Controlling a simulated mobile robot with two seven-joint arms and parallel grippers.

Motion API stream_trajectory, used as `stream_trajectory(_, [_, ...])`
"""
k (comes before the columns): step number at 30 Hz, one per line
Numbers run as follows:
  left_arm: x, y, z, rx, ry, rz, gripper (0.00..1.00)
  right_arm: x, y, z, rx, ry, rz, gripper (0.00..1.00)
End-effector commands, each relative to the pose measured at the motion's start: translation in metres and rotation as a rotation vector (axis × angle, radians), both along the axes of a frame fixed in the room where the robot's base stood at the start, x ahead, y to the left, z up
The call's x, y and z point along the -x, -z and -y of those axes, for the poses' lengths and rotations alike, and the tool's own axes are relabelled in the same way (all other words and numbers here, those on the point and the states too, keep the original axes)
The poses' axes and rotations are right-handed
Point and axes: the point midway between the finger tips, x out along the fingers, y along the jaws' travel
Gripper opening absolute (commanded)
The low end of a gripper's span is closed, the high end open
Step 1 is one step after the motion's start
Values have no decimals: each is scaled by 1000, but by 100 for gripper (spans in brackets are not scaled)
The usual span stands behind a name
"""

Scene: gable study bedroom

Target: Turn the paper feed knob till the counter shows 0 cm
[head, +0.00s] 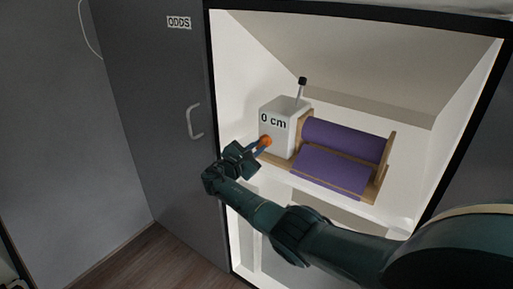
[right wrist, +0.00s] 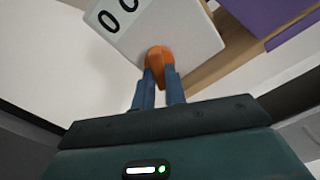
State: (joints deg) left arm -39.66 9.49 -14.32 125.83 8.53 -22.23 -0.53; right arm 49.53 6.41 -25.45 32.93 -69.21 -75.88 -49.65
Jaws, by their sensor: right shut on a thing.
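The paper feed device stands on a white shelf inside an open cabinet. Its white box (head: 280,118) carries a counter (head: 273,119) that reads "0 cm". The orange paper feed knob (head: 265,141) sits low on the front of the box. A purple paper roll (head: 345,139) lies in a wooden frame to the right of the box. My right gripper (head: 259,149) is shut on the orange knob, which also shows between its fingers in the right wrist view (right wrist: 160,60). In that view only part of the counter's marking shows. My left gripper is not in view.
A black-tipped lever (head: 302,84) rises from the box top. A grey door (head: 160,130) labelled "ODDS", with a handle (head: 194,121), stands at the left. The shelf edge (head: 330,200) runs below the device. Wooden floor (head: 150,262) shows at lower left.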

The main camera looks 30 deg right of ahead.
Motion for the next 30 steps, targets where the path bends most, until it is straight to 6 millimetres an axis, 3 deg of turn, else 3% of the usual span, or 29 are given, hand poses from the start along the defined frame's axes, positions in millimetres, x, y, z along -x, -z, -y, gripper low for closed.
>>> stream_trajectory(9, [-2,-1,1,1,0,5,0,0,2,-1,-3,-1,-3,0])
stream_trajectory(10, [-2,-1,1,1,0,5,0,0,2,-1,-3,-1,-3,13])
stream_trajectory(18, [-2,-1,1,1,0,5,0,0,1,0,-1,-1,-2,35])
stream_trajectory(26, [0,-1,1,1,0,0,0,1,0,-2,-1,0,0,35])
stream_trajectory(30, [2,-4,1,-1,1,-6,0,6,-1,-16,-2,-3,-1,35])
